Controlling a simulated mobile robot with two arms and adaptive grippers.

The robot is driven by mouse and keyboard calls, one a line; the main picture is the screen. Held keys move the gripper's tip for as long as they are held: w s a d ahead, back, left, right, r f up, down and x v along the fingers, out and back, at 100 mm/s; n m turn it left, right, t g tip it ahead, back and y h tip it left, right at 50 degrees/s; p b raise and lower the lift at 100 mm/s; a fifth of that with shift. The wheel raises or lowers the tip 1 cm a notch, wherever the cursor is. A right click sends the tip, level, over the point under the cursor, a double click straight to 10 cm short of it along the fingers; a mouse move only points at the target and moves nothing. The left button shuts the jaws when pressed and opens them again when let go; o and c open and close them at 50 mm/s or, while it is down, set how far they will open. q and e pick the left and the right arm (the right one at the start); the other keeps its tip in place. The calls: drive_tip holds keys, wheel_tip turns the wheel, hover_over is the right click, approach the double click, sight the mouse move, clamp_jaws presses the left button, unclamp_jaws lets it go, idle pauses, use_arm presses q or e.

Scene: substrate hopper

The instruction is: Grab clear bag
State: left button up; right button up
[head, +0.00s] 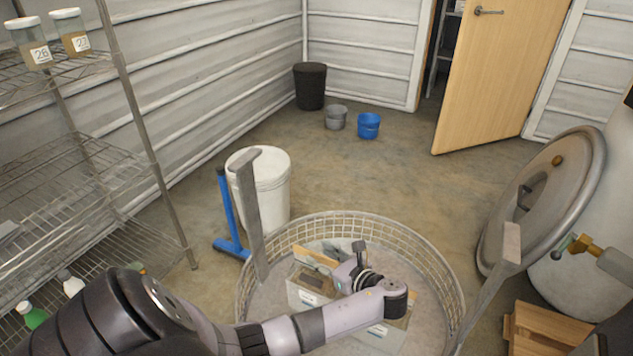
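A clear bag (306,293) with brownish contents and a white label lies in a round wire basket (247,285) at the lower middle of the head view. Another bag or packet with a label (378,331) shows partly below my forearm. My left arm reaches in from the lower left over the basket rim. My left gripper (358,257) is inside the basket, just right of the clear bag's upper edge. Its fingers are small and partly hidden, so I cannot tell whether they touch the bag or are open. My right gripper is not in view.
A wire shelf (75,150) with labelled jars stands at the left. A white bucket (272,190) and a blue-handled tool (227,210) stand behind the basket. A round metal lid (570,190) and vessel are at the right. Open floor lies toward the wooden door (497,75).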

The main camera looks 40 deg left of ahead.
use_arm(q)
clamp_jaws()
idle(0.9)
drive_tip(key=shift+r, duration=0.1)
